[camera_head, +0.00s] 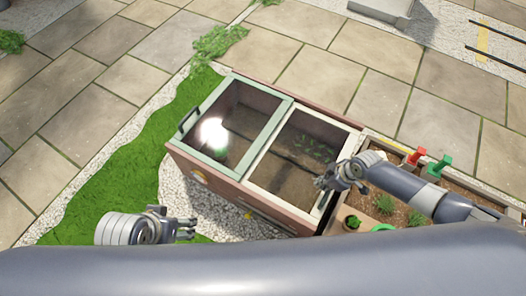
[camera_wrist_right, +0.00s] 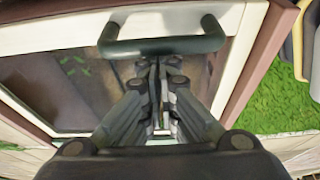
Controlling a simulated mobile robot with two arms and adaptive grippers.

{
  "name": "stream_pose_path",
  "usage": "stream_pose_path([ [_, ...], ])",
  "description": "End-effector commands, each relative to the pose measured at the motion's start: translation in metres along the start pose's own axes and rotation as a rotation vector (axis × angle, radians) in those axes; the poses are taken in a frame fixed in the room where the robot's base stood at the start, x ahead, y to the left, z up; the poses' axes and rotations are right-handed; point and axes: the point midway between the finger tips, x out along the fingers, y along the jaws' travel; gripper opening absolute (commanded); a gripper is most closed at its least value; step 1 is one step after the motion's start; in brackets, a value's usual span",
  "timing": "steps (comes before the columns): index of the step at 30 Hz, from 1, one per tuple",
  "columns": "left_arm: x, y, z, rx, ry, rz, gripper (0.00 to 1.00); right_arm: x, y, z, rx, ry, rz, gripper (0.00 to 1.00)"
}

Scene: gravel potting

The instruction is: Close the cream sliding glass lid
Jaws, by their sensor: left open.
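The cream sliding glass lid (camera_head: 262,154) lies over the right half of a brown planter box; soil and green leaves show through its glass. In the right wrist view its cream frame (camera_wrist_right: 232,62) and dark bar handle (camera_wrist_right: 165,46) show close up. My right gripper (camera_head: 322,184) is at the lid's right end. Its fingers (camera_wrist_right: 158,66) look shut together with nothing seen between them, just by the handle; whether they touch it I cannot tell. My left gripper (camera_head: 190,228) is open and empty above the grass and gravel, left of the box.
A green-framed glass lid (camera_head: 222,166) with a dark handle (camera_head: 188,121) covers the box's left half. A planter (camera_head: 461,182) with small plants and red and green tools adjoins on the right. Paving (camera_head: 330,75) lies open behind.

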Motion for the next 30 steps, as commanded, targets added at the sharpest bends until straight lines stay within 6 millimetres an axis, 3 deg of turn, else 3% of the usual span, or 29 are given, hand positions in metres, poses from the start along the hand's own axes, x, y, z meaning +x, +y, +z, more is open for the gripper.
stream_pose_path([
  [21,0.0,0.0,-0.001,0.0,0.002,0.001,0.66,-0.002,0.002,0.013,0.002,-0.026,0.001,0.0],
  [26,0.0,0.0,-0.001,0.0,0.001,0.001,0.66,-0.015,0.002,0.012,0.001,-0.023,0.002,0.0],
  [30,0.0,0.0,-0.001,0.0,0.001,0.001,0.66,-0.039,0.002,0.01,0.0,-0.019,0.002,0.0],
])
